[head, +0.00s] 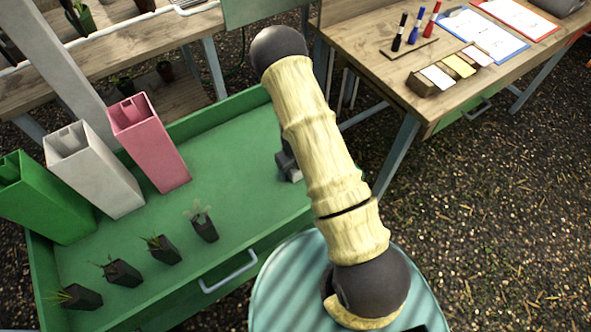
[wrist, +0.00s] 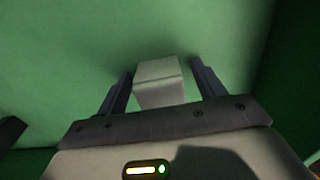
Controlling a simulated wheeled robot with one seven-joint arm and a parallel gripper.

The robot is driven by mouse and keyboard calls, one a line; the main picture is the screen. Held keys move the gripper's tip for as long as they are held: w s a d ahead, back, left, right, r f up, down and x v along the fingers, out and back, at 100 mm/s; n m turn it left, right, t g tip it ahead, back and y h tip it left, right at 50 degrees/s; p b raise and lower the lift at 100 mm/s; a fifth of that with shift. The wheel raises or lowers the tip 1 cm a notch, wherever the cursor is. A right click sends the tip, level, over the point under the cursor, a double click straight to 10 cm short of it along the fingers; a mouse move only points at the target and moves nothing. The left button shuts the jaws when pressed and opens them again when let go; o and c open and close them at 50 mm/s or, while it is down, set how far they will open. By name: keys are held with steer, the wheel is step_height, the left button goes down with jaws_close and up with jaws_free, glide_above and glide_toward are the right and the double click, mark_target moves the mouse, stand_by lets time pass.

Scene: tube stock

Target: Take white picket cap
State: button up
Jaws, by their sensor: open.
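A small white block, which looks like the white picket cap (wrist: 160,92), sits on the green surface in the wrist view. My gripper (wrist: 161,70) is open, with one finger on each side of the cap. A gap shows between the cap and each finger, narrower on the left.
The green tray (head: 245,140) has raised walls. Tall hollow tubes stand at its left: green (head: 45,200), white (head: 100,175) and pink (head: 150,145). Several potted seedlings (head: 205,228) line its front. A wooden table (head: 390,65) with markers and clipboards stands at right.

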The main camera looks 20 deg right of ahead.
steer(key=c, duration=1)
steer(key=shift+c, duration=0.2)
steer(key=shift+r, duration=0.1)
step_height(320, 180, up, 10)
steer(key=shift+f+p, duration=0.1)
steer(key=shift+p, duration=0.75)
steer(key=shift+r+p, duration=0.8)
steer(key=shift+p, duration=0.2)
steer(key=shift+w+f, duration=0.1)
